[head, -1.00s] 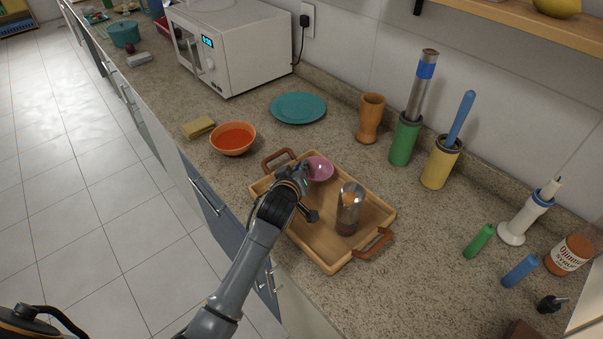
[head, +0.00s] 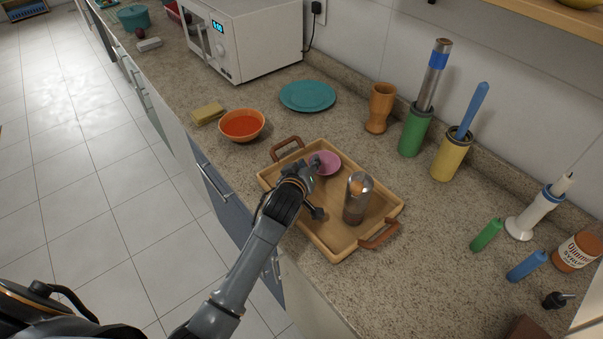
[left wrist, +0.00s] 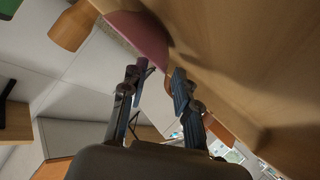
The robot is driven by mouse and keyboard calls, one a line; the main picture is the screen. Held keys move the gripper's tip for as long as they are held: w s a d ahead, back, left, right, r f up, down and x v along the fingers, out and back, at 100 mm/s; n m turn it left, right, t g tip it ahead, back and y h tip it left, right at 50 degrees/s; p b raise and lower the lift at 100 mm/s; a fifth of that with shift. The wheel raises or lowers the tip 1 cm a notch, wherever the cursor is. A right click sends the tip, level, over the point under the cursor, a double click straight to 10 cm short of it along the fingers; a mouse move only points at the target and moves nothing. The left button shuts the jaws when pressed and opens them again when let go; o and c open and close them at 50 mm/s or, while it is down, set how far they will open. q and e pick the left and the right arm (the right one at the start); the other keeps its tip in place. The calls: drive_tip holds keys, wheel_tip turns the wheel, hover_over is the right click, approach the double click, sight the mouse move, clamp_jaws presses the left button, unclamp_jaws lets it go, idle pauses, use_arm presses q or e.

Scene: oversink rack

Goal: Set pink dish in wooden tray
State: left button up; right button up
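The pink dish (head: 327,165) is inside the wooden tray (head: 332,250), near its back left end, and looks upright. My left gripper (head: 318,187) is low over the tray, on the near side of the dish, and partly covers it. In the left wrist view the fingers (left wrist: 157,80) are spread apart with a gap between them. The dish (left wrist: 138,32) shows just beyond the fingertips, against the tray's wood (left wrist: 240,60). Whether a finger touches its rim is hard to tell. My right gripper is out of view.
A metal-and-brown cylinder (head: 357,200) stands in the tray, right of my gripper. An orange bowl (head: 242,126), a sponge (head: 207,114) and a teal plate (head: 307,96) lie behind the tray. Green (head: 415,130) and yellow (head: 452,155) holders stand at the back right.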

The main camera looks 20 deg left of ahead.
use_arm(q)
drive_tip(key=v, duration=1)
drive_tip(key=shift+s+r+b, duration=0.15)
drive_tip(key=shift+s+b, duration=0.1)
drive_tip(key=shift+b, duration=0.15)
